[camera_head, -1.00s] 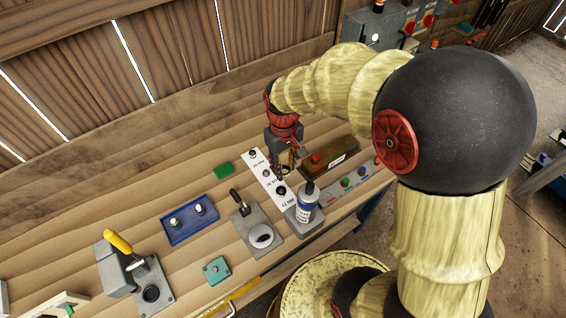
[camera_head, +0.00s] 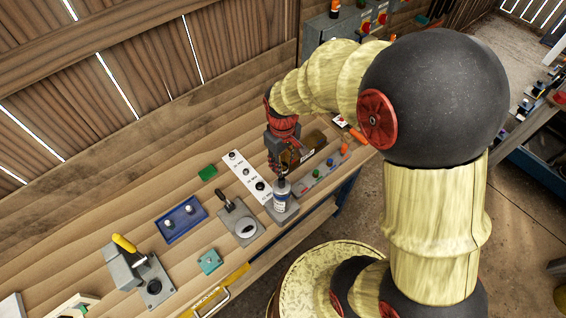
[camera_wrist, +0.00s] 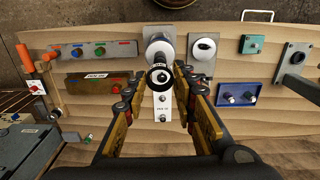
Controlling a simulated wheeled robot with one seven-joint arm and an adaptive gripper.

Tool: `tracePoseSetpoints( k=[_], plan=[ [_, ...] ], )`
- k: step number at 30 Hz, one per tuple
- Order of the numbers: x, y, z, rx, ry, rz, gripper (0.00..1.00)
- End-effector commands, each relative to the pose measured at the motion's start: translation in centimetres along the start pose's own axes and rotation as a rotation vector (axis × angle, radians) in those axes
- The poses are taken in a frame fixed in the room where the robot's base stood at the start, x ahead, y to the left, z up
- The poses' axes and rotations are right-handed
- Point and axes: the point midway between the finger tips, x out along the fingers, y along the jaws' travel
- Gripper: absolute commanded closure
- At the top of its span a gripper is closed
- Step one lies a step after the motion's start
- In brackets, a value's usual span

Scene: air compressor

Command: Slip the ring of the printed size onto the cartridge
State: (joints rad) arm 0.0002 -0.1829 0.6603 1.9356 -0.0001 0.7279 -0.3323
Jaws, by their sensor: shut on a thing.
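In the wrist view my fingers (camera_wrist: 160,79) are shut on a dark ring (camera_wrist: 149,78). The ring lines up near the cartridge's top, but I cannot tell whether it is around it or only above it. A white strip (camera_head: 253,180) with printed millimetre sizes and dark spots lies behind-left of the cartridge. The size on the cartridge is too small to read.
A grey block with a lever and round dial (camera_head: 245,229) stands left of the cartridge. A brown box (camera_head: 317,146) and a grey panel with coloured knobs (camera_head: 327,172) are at the right.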

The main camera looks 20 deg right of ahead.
Motion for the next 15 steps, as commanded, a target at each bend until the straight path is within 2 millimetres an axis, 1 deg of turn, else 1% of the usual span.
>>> tracePoseSetpoints(
  k=[10, 15],
  plan=[
    [0.07, -0.01, 0.0, 0.0, -0.001, 0.0, 0.86],
    [0.77, -0.01, 0.0, 0.001, -0.001, 0.0, 0.86]
  ],
)
